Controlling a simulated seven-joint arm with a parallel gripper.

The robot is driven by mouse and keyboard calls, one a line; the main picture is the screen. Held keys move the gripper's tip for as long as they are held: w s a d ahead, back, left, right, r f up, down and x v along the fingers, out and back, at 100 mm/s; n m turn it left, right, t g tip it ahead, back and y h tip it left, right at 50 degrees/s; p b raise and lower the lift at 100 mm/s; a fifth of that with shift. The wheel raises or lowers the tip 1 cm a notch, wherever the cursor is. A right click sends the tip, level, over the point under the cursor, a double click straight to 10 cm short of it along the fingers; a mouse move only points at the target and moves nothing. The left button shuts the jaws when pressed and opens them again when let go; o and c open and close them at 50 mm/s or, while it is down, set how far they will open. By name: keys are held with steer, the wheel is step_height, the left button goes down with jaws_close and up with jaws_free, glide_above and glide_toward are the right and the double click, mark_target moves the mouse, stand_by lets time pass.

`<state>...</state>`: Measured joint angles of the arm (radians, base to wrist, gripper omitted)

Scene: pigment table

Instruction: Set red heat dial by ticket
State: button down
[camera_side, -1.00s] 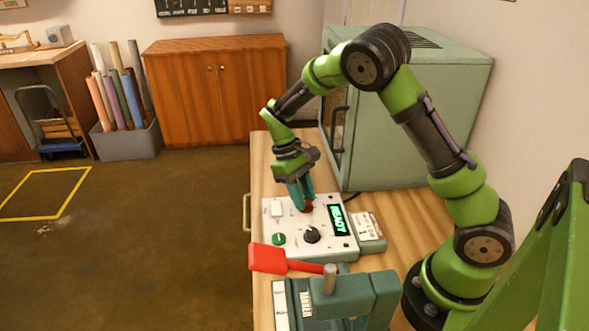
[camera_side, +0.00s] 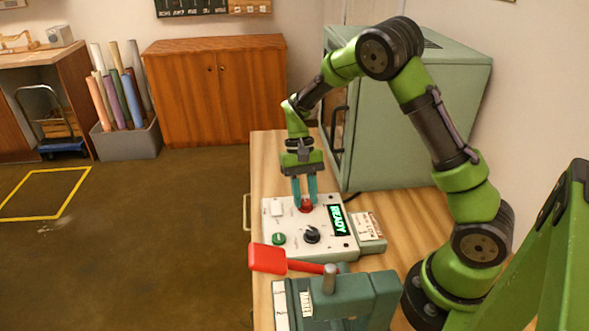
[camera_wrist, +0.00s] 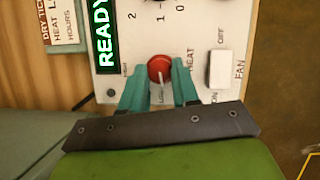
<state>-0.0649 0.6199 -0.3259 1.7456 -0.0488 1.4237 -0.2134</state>
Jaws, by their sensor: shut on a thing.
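The red heat dial (camera_side: 306,207) is on the white control panel (camera_side: 278,246), at its far edge. My gripper (camera_side: 306,201) points down with its teal fingers on either side of the dial, shut on it. In the wrist view the dial (camera_wrist: 160,67) sits between the fingertips (camera_wrist: 160,80), next to the word HEAT. A pale mark on it seems to point down the picture, toward small lettering that looks like LOW. The ticket (camera_wrist: 62,22) is partly cut off; it reads "DRY TIC", "HEAT L" and "HOURS". The ticket also shows in the side view (camera_side: 367,226), too small to read.
The display (camera_side: 338,220) shows READY. A black knob (camera_side: 312,235), a green button (camera_side: 279,239) and a white FAN switch (camera_wrist: 221,70) are on the panel. A green cabinet (camera_side: 420,120) stands behind.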

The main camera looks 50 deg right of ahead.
steer(key=shift+m+t, duration=0.3)
steer(key=shift+m, duration=0.4)
steer(key=c, duration=0.8)
jaws_free()
steer(key=shift+c, duration=0.2)
steer(key=shift+d+r, duration=0.1)
steer(key=v, duration=1.6)
steer(key=shift+d+r, duration=0.3)
steer(key=shift+d, duration=0.05)
steer(key=shift+w, duration=0.1)
